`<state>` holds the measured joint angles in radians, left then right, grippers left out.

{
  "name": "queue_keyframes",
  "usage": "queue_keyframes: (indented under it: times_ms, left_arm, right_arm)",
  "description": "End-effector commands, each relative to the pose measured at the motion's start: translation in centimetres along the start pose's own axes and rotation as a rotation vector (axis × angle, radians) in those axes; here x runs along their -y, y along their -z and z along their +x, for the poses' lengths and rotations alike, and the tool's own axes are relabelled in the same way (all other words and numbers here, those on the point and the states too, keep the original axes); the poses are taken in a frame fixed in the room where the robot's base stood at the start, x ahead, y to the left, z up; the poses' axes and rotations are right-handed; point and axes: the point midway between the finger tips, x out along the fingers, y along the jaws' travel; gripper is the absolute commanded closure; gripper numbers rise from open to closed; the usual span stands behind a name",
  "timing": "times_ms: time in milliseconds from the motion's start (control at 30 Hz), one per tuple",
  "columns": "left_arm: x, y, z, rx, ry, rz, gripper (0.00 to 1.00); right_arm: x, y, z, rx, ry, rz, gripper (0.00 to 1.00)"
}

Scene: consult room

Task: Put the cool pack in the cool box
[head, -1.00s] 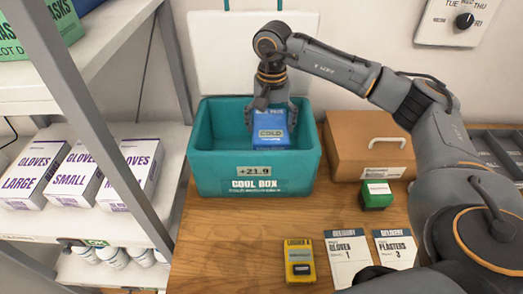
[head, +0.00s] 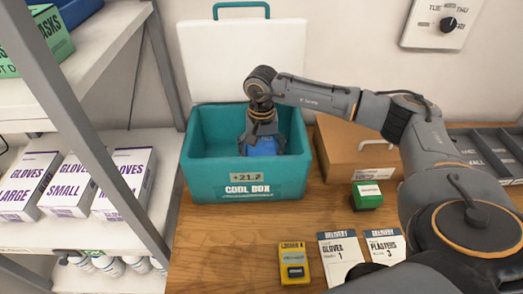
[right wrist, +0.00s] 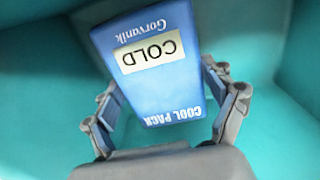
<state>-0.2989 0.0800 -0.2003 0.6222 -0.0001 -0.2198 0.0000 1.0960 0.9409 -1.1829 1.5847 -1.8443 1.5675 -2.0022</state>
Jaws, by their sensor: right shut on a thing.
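The teal cool box (head: 205,175) stands on the wooden table with its white-lined lid (head: 240,60) open against the wall. My right gripper (head: 262,135) reaches down inside the box and is shut on the blue cool pack (head: 262,148). In the head view only a small part of the pack shows below the fingers, behind the front wall. In the right wrist view the cool pack (right wrist: 150,60), with its COLD label, sits between the fingers (right wrist: 165,112), with teal walls around. Whether the pack touches the box floor is unclear. My left gripper is not in view.
A brown carton (head: 350,150) stands close to the box's right. A green box (head: 367,195), a yellow logger (head: 295,263) and two delivery cards (head: 340,255) lie in front. A shelf with glove boxes (head: 68,185) is at left.

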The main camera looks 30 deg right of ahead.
Motion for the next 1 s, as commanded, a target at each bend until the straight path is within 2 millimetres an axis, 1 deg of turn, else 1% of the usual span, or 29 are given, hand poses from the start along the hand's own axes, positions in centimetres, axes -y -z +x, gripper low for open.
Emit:
queue_keyframes:
  times_ms: [33, 233, 367, 400, 467, 833, 933, 1000]
  left_arm:
    - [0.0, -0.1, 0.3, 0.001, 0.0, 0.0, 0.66]
    - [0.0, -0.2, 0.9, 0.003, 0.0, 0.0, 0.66]
    - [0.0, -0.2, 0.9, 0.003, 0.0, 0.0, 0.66]
    - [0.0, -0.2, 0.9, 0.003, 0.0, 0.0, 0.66]
    - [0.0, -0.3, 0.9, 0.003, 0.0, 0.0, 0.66]
    - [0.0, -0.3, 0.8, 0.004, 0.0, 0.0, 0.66]
    - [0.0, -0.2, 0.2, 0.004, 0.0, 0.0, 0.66]
    - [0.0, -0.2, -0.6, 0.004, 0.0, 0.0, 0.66]
  right_arm:
    - [0.1, 0.0, 0.2, -0.001, 0.002, 0.0, 0.65]
    - [0.1, 0.0, 0.8, -0.001, 0.002, 0.0, 0.65]
    - [0.1, 0.0, 0.7, -0.001, 0.002, 0.0, 0.65]
    - [0.0, 0.0, 0.8, 0.0, 0.0, 0.0, 0.12]
    - [0.0, 0.0, 0.8, 0.0, 0.0, 0.0, 0.0]
    - [0.0, 0.0, 0.7, 0.0, 0.0, 0.0, 0.0]
    - [0.0, 0.0, 0.1, 0.0, 0.0, 0.0, 0.0]
    - [0.0, 0.0, -0.7, 0.0, 0.0, 0.0, 0.0]
